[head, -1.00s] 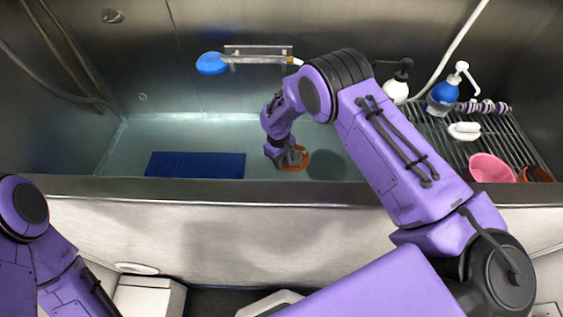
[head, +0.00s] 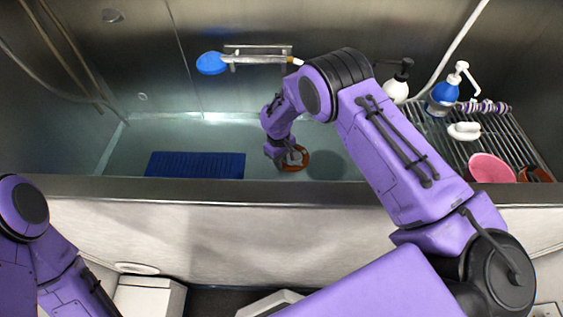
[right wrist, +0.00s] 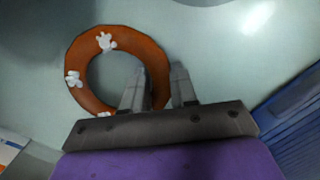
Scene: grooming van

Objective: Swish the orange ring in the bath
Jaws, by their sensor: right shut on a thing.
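The orange ring (head: 303,160) is down in the bath (head: 215,136), near its middle. In the right wrist view the ring (right wrist: 88,62) is orange-brown with white paw-like marks. My right gripper (head: 288,156) reaches down into the bath and is shut on the ring's side. In the right wrist view the right gripper's fingers (right wrist: 158,88) straddle the ring's band, one inside the hole and one outside. I cannot tell whether the ring touches the bath floor. My left arm shows at the lower left of the head view, but its gripper is out of view.
A blue mat (head: 195,165) lies in the bath left of the ring. The bath's front rim (head: 150,188) runs across the view. A rack (head: 470,145) at right holds pump bottles, a white brush (head: 464,131) and a pink bowl (head: 490,168). A blue round item (head: 211,63) is at the back wall shelf.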

